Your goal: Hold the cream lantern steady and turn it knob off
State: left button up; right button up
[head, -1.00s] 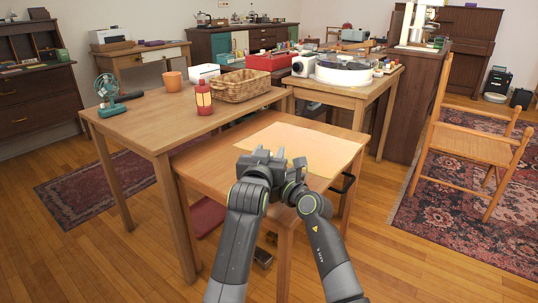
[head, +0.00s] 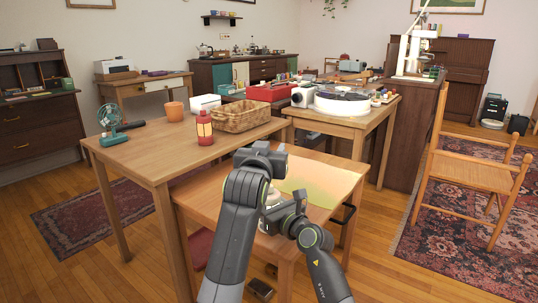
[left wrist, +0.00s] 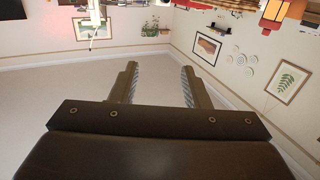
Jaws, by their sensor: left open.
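A pale, cream-coloured thing (head: 272,196) shows in a small part between my two arms, on the near wooden table; my arms hide most of it and I cannot tell its shape or see a knob. A red lantern with pale panes (head: 204,129) stands upright on the left table and also shows at the top right of the left wrist view (left wrist: 275,12). My left gripper (head: 264,152) is raised over the near table; in the left wrist view its fingers are apart with nothing between them (left wrist: 160,82). My right gripper (head: 283,210) is lower, close to the pale thing; its fingers are unclear.
A yellowish mat (head: 332,182) lies on the near table, brighter close to my arms. The left table holds a wicker basket (head: 236,118), an orange pot (head: 174,111) and a teal fan (head: 111,120). A wooden chair (head: 470,175) stands at right.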

pick_arm(q)
jog(key=a+f+n+g+h, duration=0.2)
jog(key=a+f+n, duration=0.1)
jog(key=f+n, duration=0.1)
jog(key=a+f+n+g+h, duration=0.1)
jog(key=a+f+n, duration=0.3)
jog(key=n, duration=0.3)
jog(key=a+f+n+g+h, duration=0.2)
jog(key=a+f+n, duration=0.1)
jog(key=f+n, duration=0.2)
jog(key=shift+s+a+f+n+g+h, duration=0.2)
jog(key=shift+s+f+n+g+h, duration=0.15)
jog(key=shift+n, duration=0.15)
jog(key=s+r+n+g+h, duration=0.25)
jog(key=s+n+h, duration=0.35)
jog(key=n, duration=0.4)
jog(key=shift+y, duration=0.25)
jog(key=x, duration=0.8)
jog(key=r+x, duration=0.1)
jog(key=x, duration=0.3)
jog(key=shift+w+d, duration=0.1)
jog(key=shift+d, duration=0.1)
jog(key=shift+c, duration=0.2)
grip_shut()
jog(key=shift+t, duration=0.3)
